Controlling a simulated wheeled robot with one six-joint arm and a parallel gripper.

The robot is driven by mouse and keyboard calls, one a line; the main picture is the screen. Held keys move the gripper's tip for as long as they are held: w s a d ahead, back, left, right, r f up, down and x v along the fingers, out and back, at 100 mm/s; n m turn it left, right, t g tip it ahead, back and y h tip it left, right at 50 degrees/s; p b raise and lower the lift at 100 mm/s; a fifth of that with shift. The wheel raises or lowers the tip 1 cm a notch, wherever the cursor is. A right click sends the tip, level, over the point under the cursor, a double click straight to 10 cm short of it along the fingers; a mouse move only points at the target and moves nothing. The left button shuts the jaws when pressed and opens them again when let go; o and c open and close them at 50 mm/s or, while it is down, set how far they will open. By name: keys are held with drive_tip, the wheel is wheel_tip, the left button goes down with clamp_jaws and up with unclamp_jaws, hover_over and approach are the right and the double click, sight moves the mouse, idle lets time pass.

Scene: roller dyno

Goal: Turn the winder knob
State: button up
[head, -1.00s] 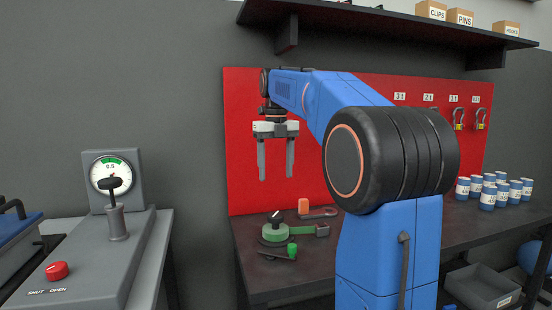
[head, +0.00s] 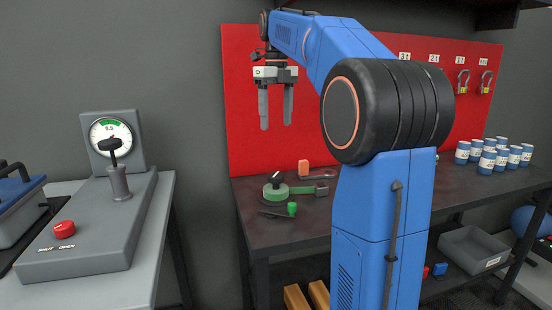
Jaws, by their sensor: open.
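A round green drum (head: 273,193) with a small black knob (head: 276,180) on top sits on the dark bench; it looks like the winder. A strap or tape runs from the drum to a grey block (head: 322,190) on its right. My gripper (head: 276,127) hangs above the drum in front of the red board, fingers pointing down. Its two grey fingers are apart and nothing is between them. In the picture it is clearly above the knob, not touching it; its exact depth from the knob is hard to tell.
A green piece (head: 292,209) and an orange block (head: 303,167) lie close to the drum. Several blue-and-white cans (head: 487,161) stand at the bench's right. At left, a grey gauge unit (head: 110,225) has a black-topped lever and red knob. A grey bin (head: 470,248) sits below the bench.

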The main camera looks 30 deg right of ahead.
drive_tip(key=n, duration=3.3)
approach(276, 175)
wheel_tip(276, 175, down, 9)
drive_tip(key=shift+w+d+r, duration=0.1)
drive_tip(key=shift+m, duration=0.3)
drive_tip(key=c, duration=1.1)
